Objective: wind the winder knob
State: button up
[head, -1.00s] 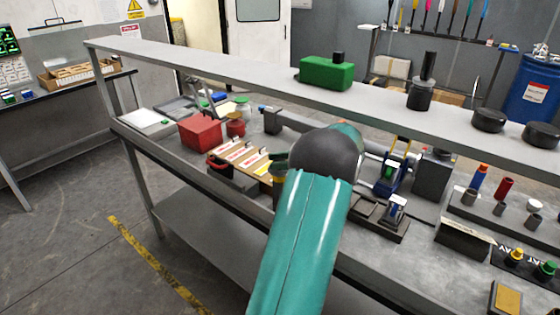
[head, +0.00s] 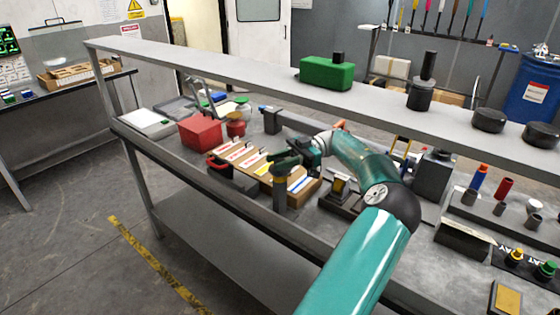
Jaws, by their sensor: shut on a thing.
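My gripper (head: 305,152) is small and dark at the end of my teal arm, above the middle of the bench. It is shut at the dark green head of a short post (head: 283,190), which I take to be the winder.
A cardboard box of files (head: 250,160) stands just behind and left of the post. A red box (head: 200,131) is farther left. A long shelf (head: 230,75) runs above the bench, carrying a green box (head: 326,73). Dark fixtures (head: 343,192) crowd the right.

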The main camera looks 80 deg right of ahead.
jog(key=shift+f+n+g+y, duration=0.15)
jog(key=shift+n+g+y, duration=0.35)
jog(key=shift+g, duration=0.1)
dwell(0.3)
jog(key=o, duration=0.9)
jog(key=shift+w+a, duration=0.1)
jog(key=shift+m+t+h, duration=0.3)
jog(key=shift+t, duration=0.1)
jog(key=shift+m+t+h, duration=1.3)
jog(key=shift+m+h, duration=0.15)
jog(key=shift+h, duration=0.4)
jog(key=shift+m+t+h, duration=1.3)
jog(key=shift+m+h, duration=0.15)
jog(key=shift+h, duration=0.4)
jog(key=shift+m+h, duration=0.4)
jog(key=shift+h, duration=0.2)
jog(key=m+h, duration=0.3)
jog(key=h, duration=0.2)
jog(key=m+h, duration=0.3)
jog(key=h, duration=0.2)
jog(key=shift+m+h, duration=0.3)
jog(key=shift+m, duration=0.1)
jog(key=m+g+h, duration=0.2)
jog(key=m+h, duration=0.1)
jog(key=h, duration=0.2)
jog(key=shift+m, duration=0.4)
jog(key=shift+m+g+h, duration=1.6)
jog(key=shift+g+h, duration=0.3)
jog(key=shift+g, duration=0.2)
